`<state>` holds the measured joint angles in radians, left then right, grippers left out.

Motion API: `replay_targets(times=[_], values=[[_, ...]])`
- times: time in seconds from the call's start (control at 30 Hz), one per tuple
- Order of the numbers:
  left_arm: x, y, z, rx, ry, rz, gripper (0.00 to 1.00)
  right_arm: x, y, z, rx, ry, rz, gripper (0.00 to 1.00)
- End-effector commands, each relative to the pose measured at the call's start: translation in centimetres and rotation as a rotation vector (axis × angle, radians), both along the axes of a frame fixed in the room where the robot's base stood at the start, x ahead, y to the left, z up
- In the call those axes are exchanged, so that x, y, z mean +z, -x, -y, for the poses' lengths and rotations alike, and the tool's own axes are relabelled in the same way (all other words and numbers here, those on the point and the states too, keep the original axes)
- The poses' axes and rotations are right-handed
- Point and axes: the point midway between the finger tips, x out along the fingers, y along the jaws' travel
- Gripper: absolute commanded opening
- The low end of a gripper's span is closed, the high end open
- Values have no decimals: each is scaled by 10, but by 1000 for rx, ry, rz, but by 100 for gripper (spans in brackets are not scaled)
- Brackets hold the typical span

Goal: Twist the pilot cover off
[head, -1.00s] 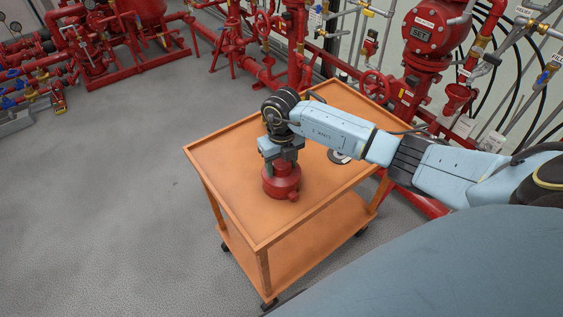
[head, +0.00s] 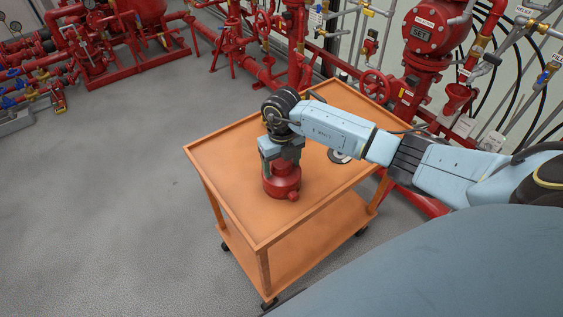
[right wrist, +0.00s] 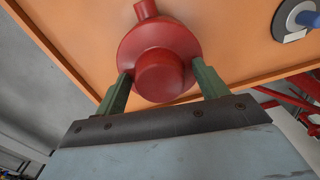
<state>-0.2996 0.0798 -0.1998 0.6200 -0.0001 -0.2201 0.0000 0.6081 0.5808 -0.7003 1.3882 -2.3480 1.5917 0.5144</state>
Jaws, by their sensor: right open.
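The red pilot valve (head: 282,185) stands upright on the orange cart top, with a short side port facing the front right. Its round raised cover (right wrist: 162,74) shows in the right wrist view, between the two green fingers. My right gripper (head: 280,168) points straight down over it from above. In the right wrist view the right gripper (right wrist: 162,82) is open, with one finger on each side of the cover; I cannot tell whether they touch it. My left gripper is not in view.
The orange cart (head: 225,185) has a raised rim and a lower shelf. A round grey and white item with a blue part (right wrist: 297,18) lies on its top, partly behind my right arm. Red pipes and valves (head: 425,40) line the wall behind. The grey floor at left is clear.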

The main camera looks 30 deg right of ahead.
Motion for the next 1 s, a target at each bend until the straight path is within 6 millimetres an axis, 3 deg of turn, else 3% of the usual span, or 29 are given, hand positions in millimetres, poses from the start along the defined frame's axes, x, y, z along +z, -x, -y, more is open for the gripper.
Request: replay_targets(times=[0.5, 0.87, 1.0], values=[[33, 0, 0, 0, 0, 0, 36, 40, -1, 0, 0, 0, 3, 72], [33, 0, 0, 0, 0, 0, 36, 40, 0, 0, -11, 0, 1, 72], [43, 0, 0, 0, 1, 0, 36, 42, 0, 2, -147, 1, -1, 72]])
